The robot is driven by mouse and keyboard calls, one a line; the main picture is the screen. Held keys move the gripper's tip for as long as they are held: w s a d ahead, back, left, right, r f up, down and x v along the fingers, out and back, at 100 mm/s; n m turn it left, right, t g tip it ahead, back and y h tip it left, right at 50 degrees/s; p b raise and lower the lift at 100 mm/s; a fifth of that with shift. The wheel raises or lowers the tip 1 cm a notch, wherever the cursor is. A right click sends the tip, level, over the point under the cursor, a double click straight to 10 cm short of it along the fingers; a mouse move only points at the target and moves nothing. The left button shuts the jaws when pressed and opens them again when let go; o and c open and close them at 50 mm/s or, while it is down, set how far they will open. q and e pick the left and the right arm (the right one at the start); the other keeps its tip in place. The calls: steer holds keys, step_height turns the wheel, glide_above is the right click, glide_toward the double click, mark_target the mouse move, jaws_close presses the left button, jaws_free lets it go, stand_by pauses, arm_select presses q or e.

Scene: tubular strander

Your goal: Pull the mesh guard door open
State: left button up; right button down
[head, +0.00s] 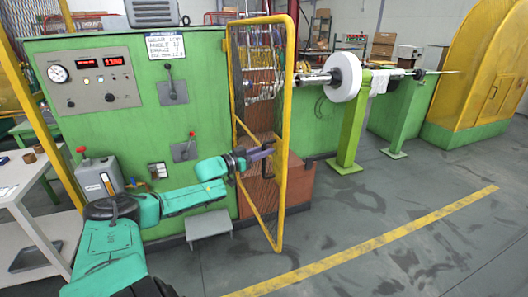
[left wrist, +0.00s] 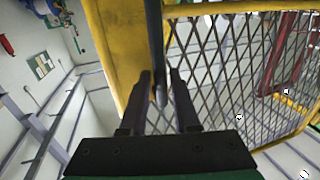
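The mesh guard door (head: 286,100) is a tall yellow frame with diamond mesh. In the head view it stands out at an angle from the green machine, its lower corner near the floor. A dark handle (head: 267,172) sits on the door. My left gripper (head: 268,147) is at the handle. In the left wrist view, a dark bar of the handle (left wrist: 156,40) runs between the two fingers of the left gripper (left wrist: 162,75). Whether both fingers press on it cannot be told. The door's mesh (left wrist: 230,70) fills the right side there. My right gripper is not in view.
The green machine (head: 200,125) carries a control panel (head: 90,78) and levers. A grey step (head: 208,226) stands at its foot. A white roll (head: 344,77) on a green post (head: 350,130) is to the right. Grey floor (head: 350,215) in front of the door is clear.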

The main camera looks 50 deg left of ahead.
arm_select(q)
steer(key=s+a+p, duration=0.1)
steer(key=s+p, duration=0.6)
steer(key=s, duration=0.7)
steer(key=shift+s+a, duration=0.25)
steer(key=shift+a, duration=0.05)
steer(key=shift+f, duration=0.1)
